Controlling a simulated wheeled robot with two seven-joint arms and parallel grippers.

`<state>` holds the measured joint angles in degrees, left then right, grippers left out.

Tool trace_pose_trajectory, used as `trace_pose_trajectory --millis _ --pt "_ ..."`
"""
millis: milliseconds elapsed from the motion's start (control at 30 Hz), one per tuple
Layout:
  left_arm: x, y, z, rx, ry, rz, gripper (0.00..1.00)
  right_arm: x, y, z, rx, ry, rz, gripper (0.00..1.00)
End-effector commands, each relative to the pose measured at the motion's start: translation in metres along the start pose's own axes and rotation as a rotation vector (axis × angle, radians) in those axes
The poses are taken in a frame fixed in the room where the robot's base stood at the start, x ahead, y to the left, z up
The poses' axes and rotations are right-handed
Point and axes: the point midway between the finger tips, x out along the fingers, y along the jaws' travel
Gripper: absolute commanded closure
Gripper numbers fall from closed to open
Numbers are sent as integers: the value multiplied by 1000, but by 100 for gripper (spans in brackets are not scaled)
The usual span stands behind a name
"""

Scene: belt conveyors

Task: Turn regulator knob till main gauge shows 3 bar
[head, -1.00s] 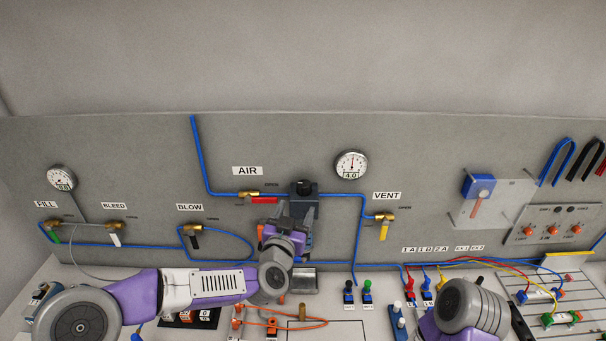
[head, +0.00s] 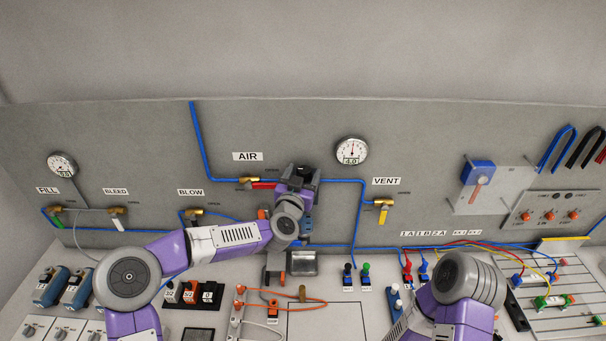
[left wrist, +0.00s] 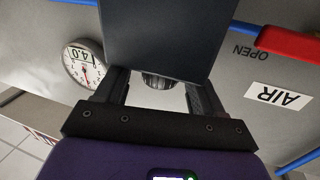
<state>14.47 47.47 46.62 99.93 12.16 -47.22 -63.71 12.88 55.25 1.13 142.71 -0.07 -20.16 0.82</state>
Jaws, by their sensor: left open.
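The main gauge (head: 352,151) is a round white dial on the panel and its readout shows about 4.0; it also appears upside down in the left wrist view (left wrist: 84,63). The regulator is a dark block (left wrist: 160,38) in the blue air line, mostly hidden behind my left gripper (head: 302,175) in the head view. In the left wrist view my left gripper (left wrist: 160,92) is open, its fingers on either side of a round grey ribbed part (left wrist: 158,81), likely the knob, below the block. I cannot tell whether the fingers touch it. My right gripper is not in view.
The AIR valve with its red handle (head: 263,186) is just left of the gripper. The VENT valve with its yellow handle (head: 383,215) is to the right. Blue tubing (head: 362,225) runs along the panel. A bench with several connectors and loose hoses (head: 305,301) lies below.

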Motion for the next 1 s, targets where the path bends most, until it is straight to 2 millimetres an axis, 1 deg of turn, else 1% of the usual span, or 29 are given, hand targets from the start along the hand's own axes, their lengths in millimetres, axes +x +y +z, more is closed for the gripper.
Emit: trace_pose_trajectory --millis 167,500,533,767,1000 --pt "0 0 0 0 0 1 32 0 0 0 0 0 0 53" --pt "0 0 0 0 0 0 84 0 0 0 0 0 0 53" --pt "0 0 0 0 0 0 88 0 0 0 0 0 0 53" --pt "0 1 0 3 0 -17 88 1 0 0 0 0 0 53" --pt "0 4 -1 3 -4 -113 88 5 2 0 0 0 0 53"
